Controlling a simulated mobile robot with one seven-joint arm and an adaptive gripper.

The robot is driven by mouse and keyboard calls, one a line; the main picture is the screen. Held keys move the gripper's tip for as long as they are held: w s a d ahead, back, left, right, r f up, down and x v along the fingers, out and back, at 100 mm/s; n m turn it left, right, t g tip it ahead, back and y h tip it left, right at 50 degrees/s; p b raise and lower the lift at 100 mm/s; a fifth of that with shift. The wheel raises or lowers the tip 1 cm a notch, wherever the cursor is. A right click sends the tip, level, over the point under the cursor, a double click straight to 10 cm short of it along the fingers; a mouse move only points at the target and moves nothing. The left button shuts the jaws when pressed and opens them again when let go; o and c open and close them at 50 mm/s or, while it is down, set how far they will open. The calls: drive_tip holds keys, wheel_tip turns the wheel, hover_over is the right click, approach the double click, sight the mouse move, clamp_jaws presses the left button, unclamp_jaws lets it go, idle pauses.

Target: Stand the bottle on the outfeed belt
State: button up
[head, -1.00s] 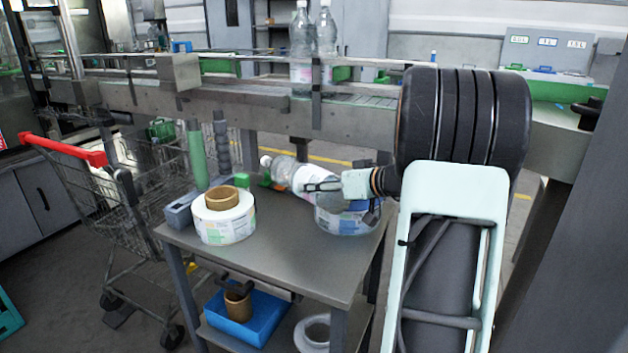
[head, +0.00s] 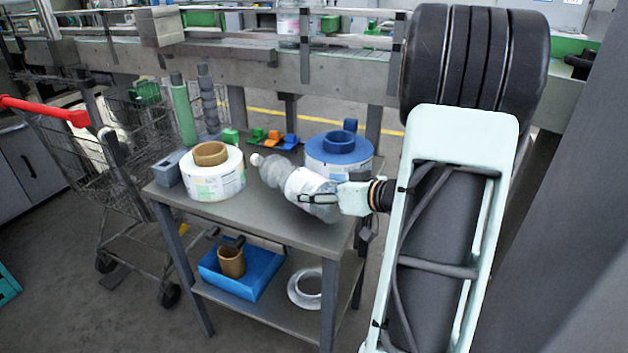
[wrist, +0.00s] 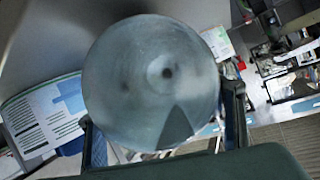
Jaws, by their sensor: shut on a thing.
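A clear plastic bottle (head: 276,175) with a white cap and a white label is held on its side by my gripper (head: 318,198) over the table in the head view. Its cap end points left and slightly up. The fingers are closed around its lower part. In the wrist view the round bottle base (wrist: 150,85) fills the middle, between the two fingers. Whether the bottle touches the table top is hard to tell. The outfeed belt's conveyor frame (head: 270,68) runs across the back, higher than the table.
The grey table (head: 250,222) carries a white label reel (head: 222,184), a blue-cored reel (head: 340,155), a green cylinder (head: 184,112) and small coloured parts (head: 272,138). A blue bin (head: 235,275) sits on the lower shelf. A cart (head: 110,180) stands at the left. Bottles on the conveyor (head: 290,28) are partly cut off.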

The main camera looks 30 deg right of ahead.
drive_tip(key=shift+w+f, duration=0.1)
drive_tip(key=shift+f, duration=0.45)
drive_tip(key=o, duration=2.1)
drive_tip(key=shift+f, duration=0.2)
drive_tip(key=v, duration=1.2)
